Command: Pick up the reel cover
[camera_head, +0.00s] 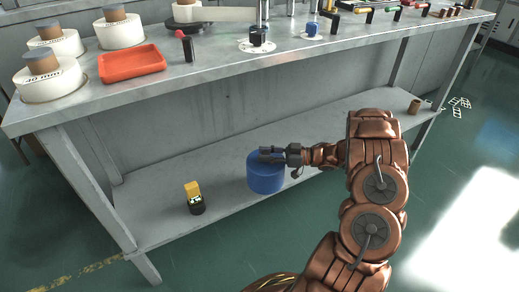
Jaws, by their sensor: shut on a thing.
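The reel cover appears to be the blue cylinder (267,179) at the lower shelf of the workbench, near the middle of the picture. My gripper (269,154) reaches in from the right and is shut on the upper part of the blue cylinder. The cylinder looks upright. I cannot tell whether its base touches the shelf or is slightly above it. The fingers' exact contact is too small to see clearly.
The lower shelf (165,225) is mostly bare, with a small yellow and black object (195,198) left of the cylinder. A brown cup-like piece (415,106) stands at its far right. The worktop above holds white reels (120,30), a red tray (132,64) and several tools.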

